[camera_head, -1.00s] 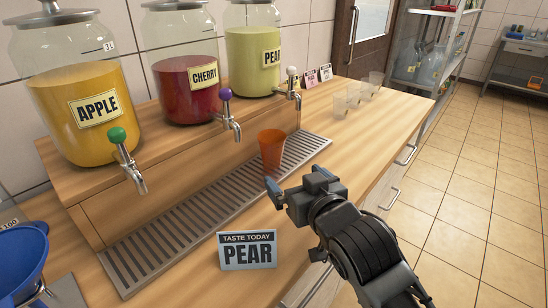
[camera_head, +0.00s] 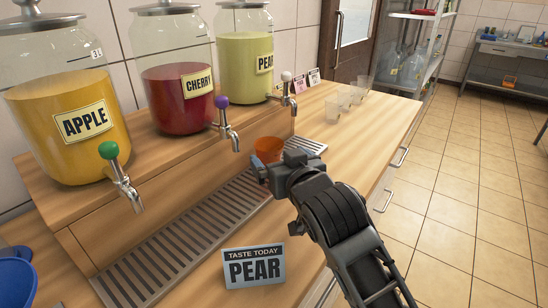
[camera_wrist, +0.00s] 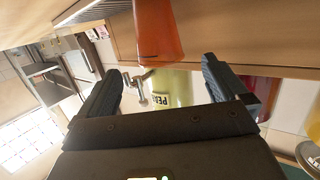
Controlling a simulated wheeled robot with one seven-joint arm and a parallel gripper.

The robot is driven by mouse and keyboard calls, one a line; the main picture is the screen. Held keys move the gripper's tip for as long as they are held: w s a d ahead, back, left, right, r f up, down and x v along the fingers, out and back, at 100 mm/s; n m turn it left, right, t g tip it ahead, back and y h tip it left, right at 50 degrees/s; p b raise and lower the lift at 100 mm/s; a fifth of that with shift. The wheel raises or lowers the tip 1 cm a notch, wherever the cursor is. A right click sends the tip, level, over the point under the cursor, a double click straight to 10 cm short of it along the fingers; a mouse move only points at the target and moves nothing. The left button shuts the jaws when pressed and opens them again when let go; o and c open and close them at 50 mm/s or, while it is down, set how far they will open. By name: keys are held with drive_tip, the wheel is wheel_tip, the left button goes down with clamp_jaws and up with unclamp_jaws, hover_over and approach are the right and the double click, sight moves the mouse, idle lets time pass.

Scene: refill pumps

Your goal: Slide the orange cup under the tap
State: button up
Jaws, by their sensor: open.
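The orange cup (camera_head: 268,148) stands on the metal drip tray (camera_head: 190,222), in the picture between the cherry and pear taps. The pear jar (camera_head: 245,55) has a tap with a white knob (camera_head: 286,76), whose spout is above and to the right of the cup in the picture. A sign on the counter (camera_head: 253,267) reads "TASTE TODAY PEAR". My gripper (camera_head: 268,168) is open at the near side of the cup and hides its lower part. In the wrist view, the cup (camera_wrist: 158,30) is ahead between the open fingers (camera_wrist: 160,66), which do not grip it.
The cherry tap with a purple knob (camera_head: 222,102) and the apple tap with a green knob (camera_head: 109,150) stand to the left. Several clear cups (camera_head: 345,98) stand at the back right of the counter. A blue funnel (camera_head: 16,280) is at the lower left.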

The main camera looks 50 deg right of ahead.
sight(266, 144)
drive_tip(key=shift+w+d+r, duration=0.1)
drive_tip(key=shift+w+d, duration=0.1)
drive_tip(key=shift+w, duration=0.05)
drive_tip(key=shift+p+x, duration=0.4)
drive_tip(key=shift+x, duration=3.15)
drive_tip(key=shift+c, duration=0.2)
drive_tip(key=c, duration=1)
drive_tip(key=shift+w+d+p, duration=0.15)
drive_tip(key=shift+d+p, duration=0.4)
drive_tip(key=shift+d, duration=2.05)
drive_tip(key=shift+w+d+p, duration=0.1)
drive_tip(key=shift+d+p, duration=0.4)
drive_tip(key=shift+d, duration=2.1)
drive_tip(key=o, duration=1)
drive_tip(key=shift+o, duration=0.2)
